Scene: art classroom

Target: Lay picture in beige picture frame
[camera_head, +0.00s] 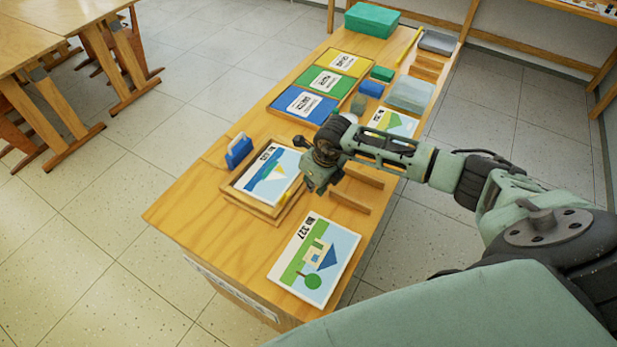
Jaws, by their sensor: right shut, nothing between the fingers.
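A picture of a sailboat on blue water (262,178) lies over the beige picture frame (246,204) on the wooden table. The frame's light wood shows along its front and left edges. I cannot tell whether the picture sits flat inside the rim. My right gripper (309,184) is at the right edge of this picture, shut with nothing in it. It hides the picture's right corner. A second picture, of a house and a tree (316,259), lies flat on the table in front. My left gripper is not in view.
A blue-handled tool (238,152) stands just left of the frame. Wooden strips (350,202) lie to the right. Blue (304,105), green (326,80) and yellow (346,62) trays run along the back. A third picture (394,121) lies behind my right arm. The table's front left corner is clear.

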